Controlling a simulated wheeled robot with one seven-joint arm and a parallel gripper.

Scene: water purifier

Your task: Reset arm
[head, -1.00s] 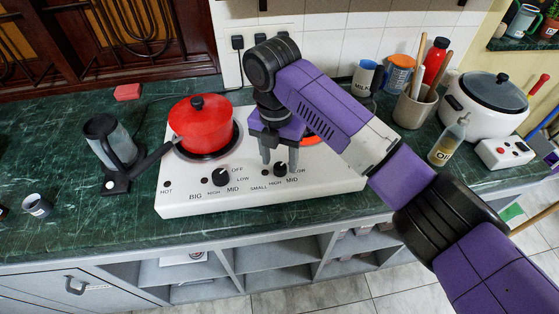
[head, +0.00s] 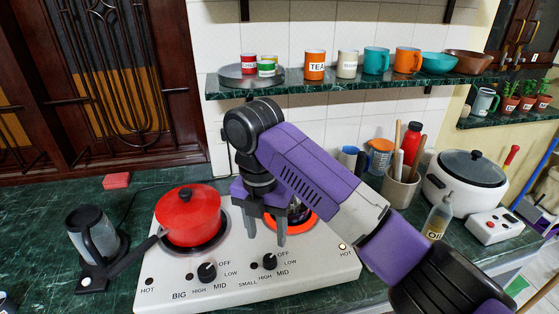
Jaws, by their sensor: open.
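My gripper (head: 264,230) points down above the white two-burner stove (head: 230,285), near its small burner and small knob (head: 270,262). Its two fingers are apart with nothing between them. The small burner (head: 302,226) behind the fingers glows orange-red and is partly hidden by my gripper and arm. A red pot (head: 190,215) with a lid sits on the big burner at the left. The big knob (head: 206,271) is at the front left of the stove.
A kettle (head: 92,235) stands left of the stove. At the right are a utensil holder (head: 400,188), an oil bottle (head: 438,217) and a white rice cooker (head: 468,185). A shelf (head: 350,86) with cups and bowls hangs above. A red block (head: 116,181) lies at the back left.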

